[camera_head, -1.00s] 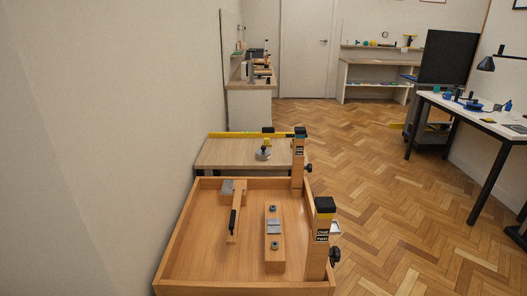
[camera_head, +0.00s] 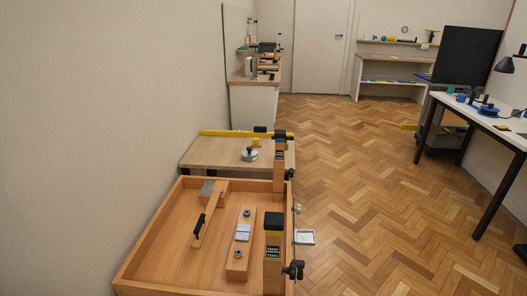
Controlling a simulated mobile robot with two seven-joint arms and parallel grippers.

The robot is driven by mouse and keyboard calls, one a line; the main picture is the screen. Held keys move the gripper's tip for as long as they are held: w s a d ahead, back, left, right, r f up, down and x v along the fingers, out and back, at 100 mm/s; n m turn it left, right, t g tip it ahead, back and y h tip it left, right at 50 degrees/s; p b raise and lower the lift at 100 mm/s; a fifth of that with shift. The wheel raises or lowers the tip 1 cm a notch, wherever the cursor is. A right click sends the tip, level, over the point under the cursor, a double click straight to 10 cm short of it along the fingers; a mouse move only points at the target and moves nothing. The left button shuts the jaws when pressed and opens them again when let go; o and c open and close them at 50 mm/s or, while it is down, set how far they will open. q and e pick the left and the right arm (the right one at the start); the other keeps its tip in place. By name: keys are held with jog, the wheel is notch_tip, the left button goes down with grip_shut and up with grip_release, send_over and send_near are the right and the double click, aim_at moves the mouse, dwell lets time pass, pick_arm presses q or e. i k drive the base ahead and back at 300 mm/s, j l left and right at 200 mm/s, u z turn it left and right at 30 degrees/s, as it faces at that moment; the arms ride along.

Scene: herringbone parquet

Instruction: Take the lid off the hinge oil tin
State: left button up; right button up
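A small round silvery metal tin (camera_head: 249,155) with a dark knob-like top stands on the small wooden table (camera_head: 205,152) beyond the tray bench. It may be the hinge oil tin, but no label is readable at this size. Whether its top is a separate lid cannot be told. Neither of my grippers is in view.
A shallow wooden tray bench (camera_head: 150,235) is nearest, holding a square-like tool (camera_head: 207,213) and a wooden block with knobs (camera_head: 240,245). Posts (camera_head: 272,262) line its right side. A small white-rimmed piece (camera_head: 305,237) juts out there. Parquet floor (camera_head: 360,200) is open to the right.

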aim_at(249, 153)
jog(key=i+l+u, duration=0.1)
jog(key=l, duration=0.35)
jog(key=i+l, duration=0.2)
jog(key=l, duration=0.2)
jog(key=i+l+u, duration=0.15)
jog(key=l, duration=0.3)
jog(key=i+l+u, duration=0.1)
jog(key=l, duration=0.35)
jog(key=i+l, duration=0.1)
jog(key=l, duration=0.35)
jog(key=i+u, duration=0.05)
